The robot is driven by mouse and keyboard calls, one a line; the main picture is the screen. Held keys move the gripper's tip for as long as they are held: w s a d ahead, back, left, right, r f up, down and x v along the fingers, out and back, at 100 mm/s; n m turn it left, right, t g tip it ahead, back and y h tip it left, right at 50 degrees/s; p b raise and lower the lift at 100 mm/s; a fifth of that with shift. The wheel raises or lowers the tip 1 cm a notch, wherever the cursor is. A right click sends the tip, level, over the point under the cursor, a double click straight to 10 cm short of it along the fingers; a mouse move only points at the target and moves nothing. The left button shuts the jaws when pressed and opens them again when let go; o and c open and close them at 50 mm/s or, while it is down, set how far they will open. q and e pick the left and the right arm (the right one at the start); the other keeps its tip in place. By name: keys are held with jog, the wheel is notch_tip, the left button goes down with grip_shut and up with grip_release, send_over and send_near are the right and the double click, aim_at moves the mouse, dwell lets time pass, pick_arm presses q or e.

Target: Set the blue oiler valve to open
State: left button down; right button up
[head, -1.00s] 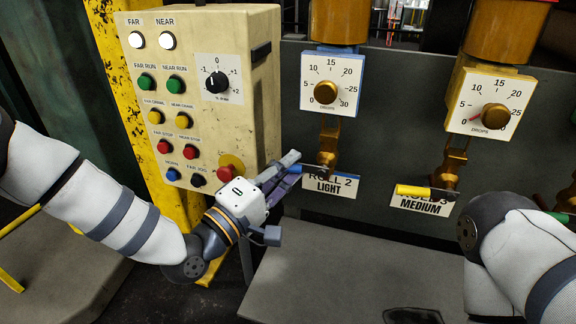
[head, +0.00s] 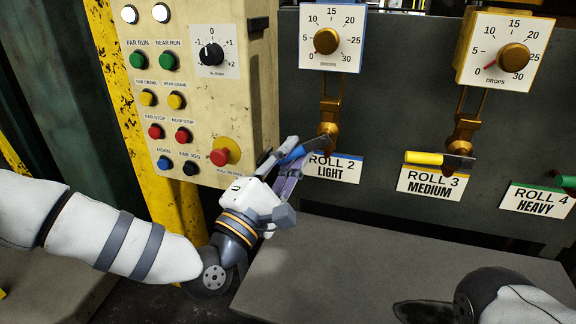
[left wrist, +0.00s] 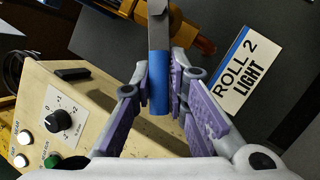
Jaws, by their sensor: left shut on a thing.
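The blue oiler valve handle (head: 290,154) is a flat lever with a blue sleeve, below the brass fitting (head: 328,115) of the ROLL 2 LIGHT oiler. It slopes down to the left from the fitting. My left gripper (head: 291,158) is shut on this handle, with purple-padded fingers on either side. In the left wrist view the blue sleeve (left wrist: 158,85) lies between the fingers, and its grey lever runs up to the brass fitting (left wrist: 192,36). The fingers partly hide the sleeve in the head view.
A cream control box (head: 180,85) with buttons and a red stop knob (head: 219,157) stands close left of my left gripper. The yellow ROLL 3 MEDIUM valve handle (head: 424,158) and green ROLL 4 HEAVY handle (head: 566,181) are to the right. A grey platform (head: 370,270) lies below.

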pick_arm(q)
jog(key=shift+s+d+f+n+t+y+b, duration=0.25)
jog(key=shift+d+f+n+t+y+b, duration=0.35)
jog(key=shift+n+y+b, duration=1.75)
jog(key=shift+s+d+f+n+t+y+b, duration=0.25)
jog(key=shift+d+n+t+y+b, duration=0.65)
jog(key=shift+n, duration=2.8)
jog(key=shift+s+d+f+n+t+y+b, duration=0.25)
jog(key=shift+d+f+n+t+y+b, duration=0.45)
jog(key=shift+n+y+b, duration=1.65)
pick_arm(e)
jog(key=s+f+g, duration=0.1)
jog(key=s+f, duration=0.2)
jog(key=f, duration=0.6)
jog(key=shift+s+p, duration=0.35)
jog(key=shift+p, duration=0.05)
pick_arm(q)
jog(key=shift+d+r+n+h, duration=0.2)
jog(key=shift+r+n+h, duration=0.1)
jog(key=shift+n+h, duration=0.5)
pick_arm(e)
jog(key=shift+f, duration=0.1)
pick_arm(q)
jog(key=c, duration=1.6)
grip_release()
jog(key=shift+c, duration=0.2)
jog(key=shift+o, duration=0.3)
jog(key=shift+f, duration=0.1)
